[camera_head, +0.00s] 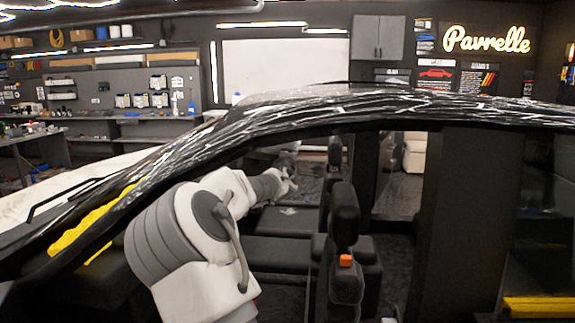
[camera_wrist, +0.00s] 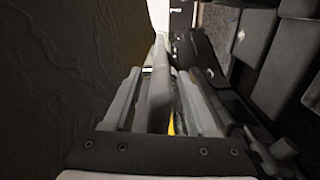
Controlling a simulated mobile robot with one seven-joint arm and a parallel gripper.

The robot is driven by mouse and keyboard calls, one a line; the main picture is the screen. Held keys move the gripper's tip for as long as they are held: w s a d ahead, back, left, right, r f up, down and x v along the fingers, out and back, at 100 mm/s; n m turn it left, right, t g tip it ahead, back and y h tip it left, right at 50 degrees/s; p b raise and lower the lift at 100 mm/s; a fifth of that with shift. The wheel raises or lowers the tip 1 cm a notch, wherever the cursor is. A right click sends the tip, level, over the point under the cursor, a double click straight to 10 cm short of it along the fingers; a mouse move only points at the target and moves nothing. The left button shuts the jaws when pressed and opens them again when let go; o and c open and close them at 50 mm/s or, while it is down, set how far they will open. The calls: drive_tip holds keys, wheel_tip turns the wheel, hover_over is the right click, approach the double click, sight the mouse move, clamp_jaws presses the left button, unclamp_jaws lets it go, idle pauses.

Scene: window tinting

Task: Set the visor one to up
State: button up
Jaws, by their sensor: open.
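My arm reaches through the side window opening into the car (camera_head: 345,110). My gripper (camera_head: 290,180) is inside the cabin, small in the head view. In the wrist view, my gripper (camera_wrist: 160,75) is open, with one finger on each side of a narrow grey bar-like part (camera_wrist: 159,95). This part seems to be the visor seen edge-on, but I cannot be sure. I cannot tell whether the fingers touch it. In the head view I cannot make out the visor.
A dark textured surface (camera_wrist: 60,70) fills the left of the wrist view, close to the finger. Dark seats (camera_wrist: 285,65) show at its right. The roof edge and pillar pass close above my arm. A seat with headrest (camera_head: 344,205) stands right of my arm.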

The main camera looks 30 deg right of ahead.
drive_tip(key=v, duration=1.7)
